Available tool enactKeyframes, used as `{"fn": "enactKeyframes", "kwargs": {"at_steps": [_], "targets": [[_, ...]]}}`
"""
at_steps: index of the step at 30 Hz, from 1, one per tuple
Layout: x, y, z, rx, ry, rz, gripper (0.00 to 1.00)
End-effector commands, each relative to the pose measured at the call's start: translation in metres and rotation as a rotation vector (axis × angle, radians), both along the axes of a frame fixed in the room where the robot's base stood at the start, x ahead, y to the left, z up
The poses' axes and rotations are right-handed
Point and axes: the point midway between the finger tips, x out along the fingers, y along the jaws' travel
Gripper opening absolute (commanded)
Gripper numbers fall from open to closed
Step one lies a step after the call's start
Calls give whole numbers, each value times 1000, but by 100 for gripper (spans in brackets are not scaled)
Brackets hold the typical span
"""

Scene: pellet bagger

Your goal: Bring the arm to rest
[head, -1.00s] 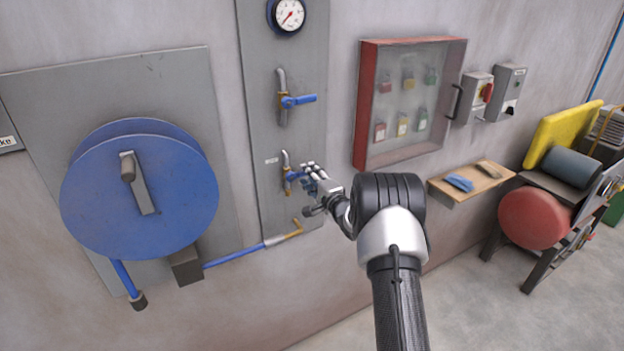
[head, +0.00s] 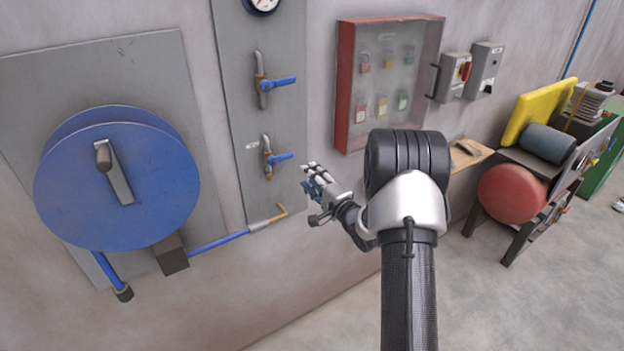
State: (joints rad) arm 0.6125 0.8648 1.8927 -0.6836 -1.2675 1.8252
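My gripper (head: 309,182) is in front of the wall in the head view, right of the lower blue-handled valve (head: 273,160) and apart from it. Its fingers look spread with nothing between them, though they are small in the picture. My arm reaches up from the bottom edge and bends toward the wall. The valve's blue handle points to the right, as does the handle of the upper valve (head: 272,84). Both valves sit on a grey upright panel (head: 232,60).
A blue hose reel (head: 120,190) is on the left, its hose (head: 220,241) running right to a brass end. A red padlock cabinet (head: 345,90), switch boxes (head: 486,72) and a small shelf (head: 470,153), partly hidden by my arm, are right. A belt machine (head: 513,192) stands far right.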

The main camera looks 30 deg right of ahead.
Motion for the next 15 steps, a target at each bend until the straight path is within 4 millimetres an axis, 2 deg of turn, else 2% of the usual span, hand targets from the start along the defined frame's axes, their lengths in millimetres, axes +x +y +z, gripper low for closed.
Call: {"fn": "enactKeyframes", "kwargs": {"at_steps": [11,15], "targets": [[1,0,1,-5,2,-1,38],[5,7,16,-96,43,-18,38]]}}
